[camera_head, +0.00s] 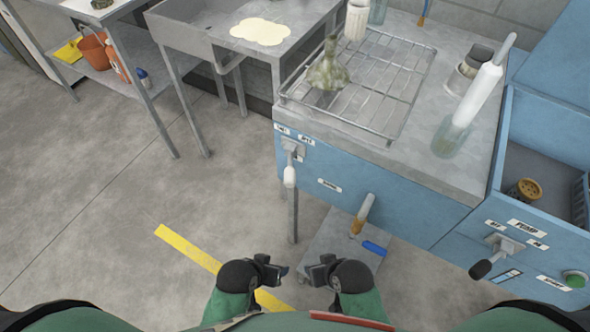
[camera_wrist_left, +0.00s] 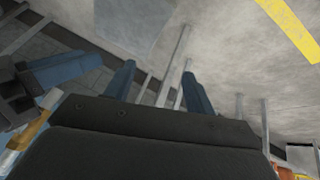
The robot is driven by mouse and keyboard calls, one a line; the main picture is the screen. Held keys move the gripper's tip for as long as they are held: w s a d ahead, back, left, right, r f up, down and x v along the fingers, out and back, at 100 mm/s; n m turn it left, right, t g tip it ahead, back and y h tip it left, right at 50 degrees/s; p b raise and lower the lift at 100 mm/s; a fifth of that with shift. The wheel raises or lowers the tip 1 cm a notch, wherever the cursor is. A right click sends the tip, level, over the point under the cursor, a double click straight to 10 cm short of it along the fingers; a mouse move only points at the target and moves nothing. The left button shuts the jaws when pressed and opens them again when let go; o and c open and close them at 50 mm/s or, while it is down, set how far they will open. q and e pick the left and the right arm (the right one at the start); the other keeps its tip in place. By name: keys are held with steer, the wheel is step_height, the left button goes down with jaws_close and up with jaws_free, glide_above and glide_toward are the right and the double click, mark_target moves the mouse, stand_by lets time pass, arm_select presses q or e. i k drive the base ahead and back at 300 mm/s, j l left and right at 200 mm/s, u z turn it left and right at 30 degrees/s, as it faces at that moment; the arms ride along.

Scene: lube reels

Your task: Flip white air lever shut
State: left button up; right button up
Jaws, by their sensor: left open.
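The white air lever (camera_head: 290,176) is on the blue bench front, near its left corner. Its white handle hangs down from a grey bracket, with small labels above that are too small to read surely. My left gripper (camera_head: 284,270) is low at the bottom centre, well below and apart from the lever. In the left wrist view its two fingers (camera_wrist_left: 158,82) stand apart with nothing between them. My right gripper (camera_head: 312,271) is beside it, facing it, also away from the lever; its finger gap is unclear.
A black-handled lever (camera_head: 491,259) and green button (camera_head: 575,279) are on the pump panel at right. A wire rack (camera_head: 395,90) with a stained funnel (camera_head: 328,72) lies on the bench. A low grey platform (camera_head: 330,244) stands below. Open floor (camera_head: 120,200) is at left.

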mark_target(289, 172)
steer(key=k+l, duration=0.45)
steer(key=k+l+u, duration=0.15)
steer(key=k+l, duration=0.35)
steer(key=k, duration=0.15)
steer(key=k+l, duration=0.4)
steer(key=k, duration=0.2)
